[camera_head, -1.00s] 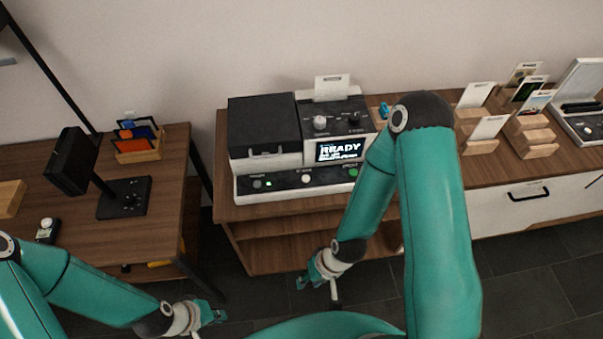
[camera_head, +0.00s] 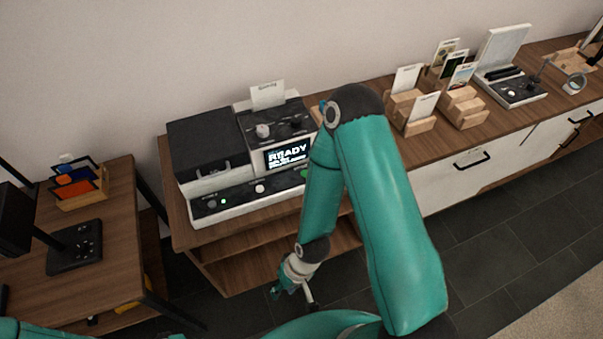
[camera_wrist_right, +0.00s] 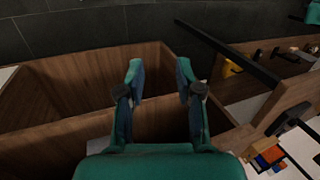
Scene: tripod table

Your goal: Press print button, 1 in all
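The printer (camera_head: 207,142), black and white, stands on the wooden cabinet, with a lit screen (camera_head: 288,155) reading READY. Its sloped front strip carries a green button (camera_head: 304,174), partly behind my right arm, a white button (camera_head: 260,188) and a small green light (camera_head: 223,201). I cannot read the button labels. My right gripper (camera_head: 292,290) hangs below and in front of the printer, apart from it. In the right wrist view its two fingers (camera_wrist_right: 160,75) are spread and empty above the cabinet's open shelves. Only part of my left arm shows at the bottom left edge.
Card holders (camera_head: 420,114) and an open-lidded device (camera_head: 512,88) stand right of the printer. A drawer handle (camera_head: 472,160) sticks out below them. A desk (camera_head: 120,215) with a black stand (camera_head: 75,245) and a card box (camera_head: 80,196) is at left. Dark floor lies in front.

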